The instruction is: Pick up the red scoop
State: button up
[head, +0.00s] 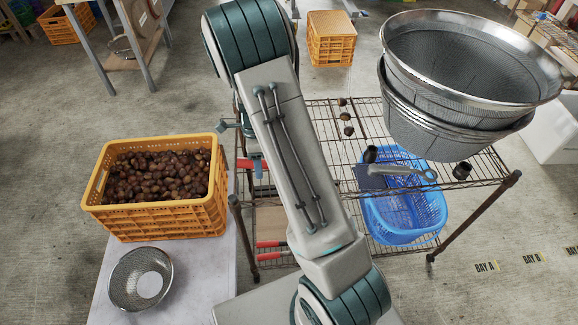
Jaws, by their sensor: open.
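A flat red piece (246,163), which looks like part of the red scoop, shows at the left end of the wire rack. The rest of it is hidden behind my arm. My gripper (258,169) is mostly hidden behind my arm too. One blue-green fingertip shows in front of the red piece, pointing down. I cannot tell whether it touches it. The gripper is open. Red handles (271,244) lie on the lower shelf, their other ends hidden.
The wire rack (320,108) holds stacked steel sieves (455,75), a grey scoop (372,177) and loose chestnuts. A blue basket (405,222) is below. An orange crate (160,220) of chestnuts and a steel strainer (140,278) stand on a pale table at left.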

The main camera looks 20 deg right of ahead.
jog(key=shift+f, duration=0.2)
grip_shut()
jog(key=shift+r, duration=0.1)
